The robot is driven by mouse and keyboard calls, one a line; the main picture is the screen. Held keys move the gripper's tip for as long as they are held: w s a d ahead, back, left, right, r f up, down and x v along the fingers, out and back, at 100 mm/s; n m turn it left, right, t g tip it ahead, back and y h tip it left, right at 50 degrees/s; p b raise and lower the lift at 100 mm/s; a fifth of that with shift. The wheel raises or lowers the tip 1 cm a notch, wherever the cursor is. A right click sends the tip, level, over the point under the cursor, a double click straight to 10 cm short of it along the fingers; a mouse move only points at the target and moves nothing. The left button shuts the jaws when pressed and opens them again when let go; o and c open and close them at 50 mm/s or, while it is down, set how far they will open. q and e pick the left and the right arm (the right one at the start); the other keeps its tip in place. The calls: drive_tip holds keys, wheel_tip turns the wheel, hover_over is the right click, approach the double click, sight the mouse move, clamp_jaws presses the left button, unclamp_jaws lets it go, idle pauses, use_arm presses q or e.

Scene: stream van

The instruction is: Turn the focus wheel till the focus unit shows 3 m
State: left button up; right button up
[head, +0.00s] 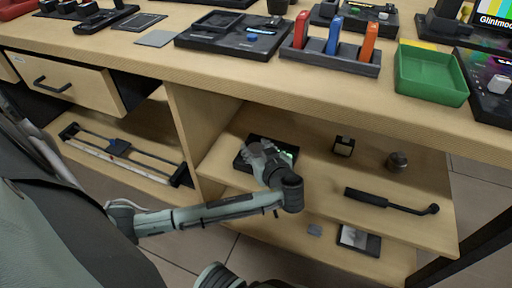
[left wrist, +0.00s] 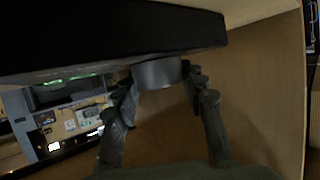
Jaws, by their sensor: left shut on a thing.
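The focus unit (head: 241,163) is a black box on the upper shelf under the counter. My left gripper (head: 258,148) reaches over it and hides most of it. A bit of its green display shows right of my gripper, too small to read. In the left wrist view the unit (left wrist: 110,35) is a large dark slab across the top, with faint, unreadable green marks. The focus wheel (left wrist: 158,73) is a short grey cylinder on it. My left gripper's fingers stand on either side of the wheel, shut on it. My right gripper is not in view.
On the same shelf are a small black box (head: 343,146), a round metal part (head: 397,161) and a black handle (head: 390,201). A wooden divider (head: 200,135) stands left of the unit. The counter (head: 150,62) overhangs it. The shelf's middle is clear.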

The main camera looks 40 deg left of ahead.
use_arm(q)
drive_tip(key=shift+s+d+f, duration=0.1)
drive_tip(key=shift+d+f, duration=0.05)
drive_tip(key=shift+s+a+m+t+h, duration=0.15)
drive_tip(key=shift+a+m+t+h, duration=0.05)
drive_tip(key=shift+m+t+h, duration=0.6)
drive_tip(key=m+t+h, duration=0.2)
drive_tip(key=shift+m, duration=0.7)
drive_tip(key=shift+w+h, duration=0.2)
drive_tip(key=shift+h, duration=0.2)
drive_tip(key=o, duration=1.2)
drive_tip(key=shift+c, duration=0.2)
